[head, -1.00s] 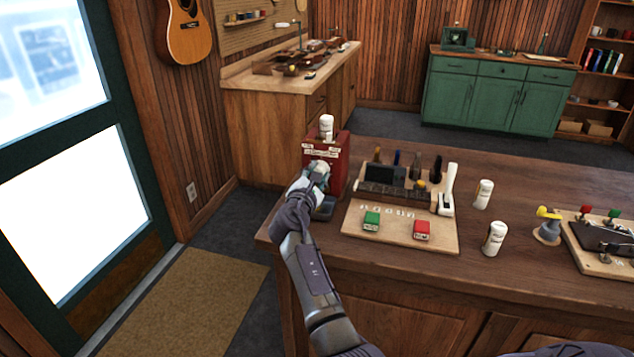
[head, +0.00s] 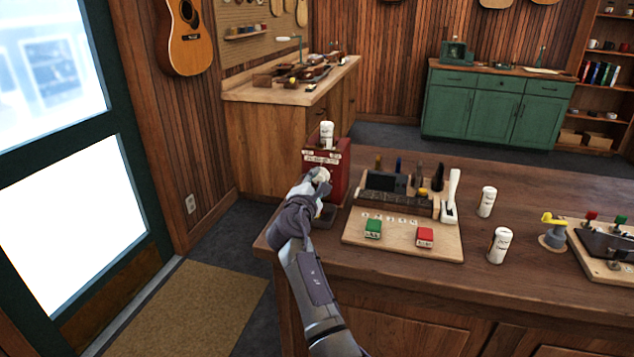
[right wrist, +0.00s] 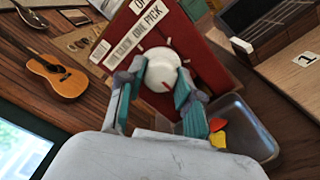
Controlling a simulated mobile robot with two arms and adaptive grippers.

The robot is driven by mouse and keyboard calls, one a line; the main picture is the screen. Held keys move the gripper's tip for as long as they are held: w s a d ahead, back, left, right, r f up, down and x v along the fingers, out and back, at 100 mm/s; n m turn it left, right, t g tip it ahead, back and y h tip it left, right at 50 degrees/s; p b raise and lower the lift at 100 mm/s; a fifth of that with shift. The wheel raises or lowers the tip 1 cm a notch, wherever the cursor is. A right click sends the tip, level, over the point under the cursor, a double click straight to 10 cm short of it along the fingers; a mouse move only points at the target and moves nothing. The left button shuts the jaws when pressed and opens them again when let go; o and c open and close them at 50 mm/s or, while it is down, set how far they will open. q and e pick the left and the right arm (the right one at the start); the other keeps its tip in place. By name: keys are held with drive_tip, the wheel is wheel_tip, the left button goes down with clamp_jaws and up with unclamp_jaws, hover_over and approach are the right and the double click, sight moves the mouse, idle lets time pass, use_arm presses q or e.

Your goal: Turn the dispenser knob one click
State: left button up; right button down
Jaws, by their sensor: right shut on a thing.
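The red dispenser (head: 340,178) stands at the left end of the wooden counter, with a white bottle (head: 327,135) on top. In the right wrist view its front panel (right wrist: 200,58) reads "ONE CLICK ONE PICK". Its round white knob (right wrist: 163,70) has a red pointer line, with white tick marks on the panel around it. My right gripper (head: 321,182) is at the dispenser's front; in the right wrist view its teal-padded fingers (right wrist: 160,84) are shut on the knob from both sides. A metal tray (right wrist: 262,132) below holds red and yellow picks (right wrist: 216,132). My left gripper is out of view.
Right of the dispenser is a wooden board (head: 400,245) with a green box (head: 373,228) and a red box (head: 425,237). A tool rack (head: 395,203) stands behind it. White bottles (head: 500,245) stand further right. The counter's front left is clear.

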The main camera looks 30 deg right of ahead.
drive_tip(key=shift+d+r, duration=0.1)
drive_tip(key=shift+r, duration=0.4)
drive_tip(key=c, duration=1)
unclamp_jaws()
drive_tip(key=shift+c, duration=0.2)
drive_tip(key=shift+o, duration=1.4)
drive_tip(key=shift+w+f, duration=0.15)
drive_tip(key=shift+d+f, duration=0.15)
drive_tip(key=shift+f, duration=0.1)
drive_tip(key=shift+a, duration=0.2)
drive_tip(key=v, duration=0.7)
